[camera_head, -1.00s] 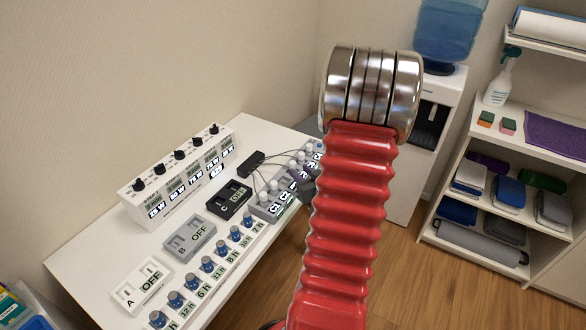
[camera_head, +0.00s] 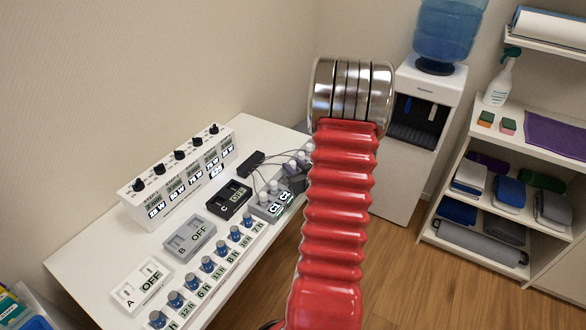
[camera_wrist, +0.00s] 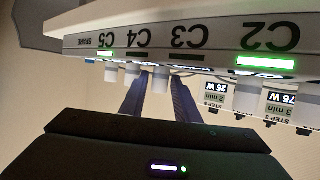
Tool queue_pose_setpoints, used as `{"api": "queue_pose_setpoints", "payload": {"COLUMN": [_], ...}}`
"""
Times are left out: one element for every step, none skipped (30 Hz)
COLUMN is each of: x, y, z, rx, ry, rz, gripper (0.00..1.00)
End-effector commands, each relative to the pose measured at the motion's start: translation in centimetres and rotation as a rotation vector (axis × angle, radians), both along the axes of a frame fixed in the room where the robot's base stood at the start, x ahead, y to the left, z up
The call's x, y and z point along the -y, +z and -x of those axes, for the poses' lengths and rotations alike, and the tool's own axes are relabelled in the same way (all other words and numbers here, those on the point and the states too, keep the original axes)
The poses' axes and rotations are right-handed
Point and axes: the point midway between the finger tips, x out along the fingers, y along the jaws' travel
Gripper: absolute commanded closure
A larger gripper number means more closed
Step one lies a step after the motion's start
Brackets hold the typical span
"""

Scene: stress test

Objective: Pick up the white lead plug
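White lead plugs stand in a row on a grey socket panel at the far end of the table; one white plug (camera_head: 265,198) is clear in the head view. In the wrist view the panel (camera_wrist: 215,45) appears upside down, with labels C2 to C5 and several white plugs below them. My gripper's two dark fingers (camera_wrist: 160,98) point at the panel, apart, with a white plug (camera_wrist: 160,80) showing between their tips. I cannot tell whether they touch it. In the head view my red arm hides part of the panel and most of my gripper.
A white box with black knobs (camera_head: 180,172) stands along the wall. A black unit C (camera_head: 229,199), grey unit B (camera_head: 190,238) and white unit A (camera_head: 142,284) lie beside a row of blue knobs. Thin dark cables run from a black block (camera_head: 250,164) to the plugs.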

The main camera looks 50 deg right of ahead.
Motion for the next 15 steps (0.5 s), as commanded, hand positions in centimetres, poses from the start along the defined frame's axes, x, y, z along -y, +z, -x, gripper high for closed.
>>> {"api": "queue_pose_setpoints", "payload": {"x": [0.20,0.31,0.42,0.49,0.53,0.55,0.55,0.55,0.55,0.55,0.55,0.55,0.55,0.55,0.55], "y": [-0.23,-0.31,-0.39,-0.43,-0.47,-0.48,-0.48,-0.47,-0.47,-0.47,-0.45,-0.45,-0.45,-0.45,-0.45], "z": [-0.51,-0.73,-0.95,-1.05,-1.12,-1.15,-1.15,-1.13,-1.12,-1.12,-1.11,-1.11,-1.10,-1.10,-1.10], "rx": [-0.001,-0.001,-0.001,-0.001,-0.001,-0.001,-0.001,-0.001,-0.001,-0.001,-0.001,-0.001,-0.001,-0.001,-0.001], "ry": [0.001,0.002,0.002,0.002,0.001,0.001,0.001,0.001,0.001,0.001,0.001,0.001,0.001,0.001,0.000], "rz": [-0.001,0.000,0.000,0.000,0.000,-0.001,-0.001,-0.001,-0.001,-0.001,-0.001,-0.001,-0.001,-0.001,0.000], "gripper": [0.71,0.71,0.71,0.71,0.71,0.71,0.71,0.71,0.71,0.71,0.71,0.71,0.71,0.71,0.71]}}
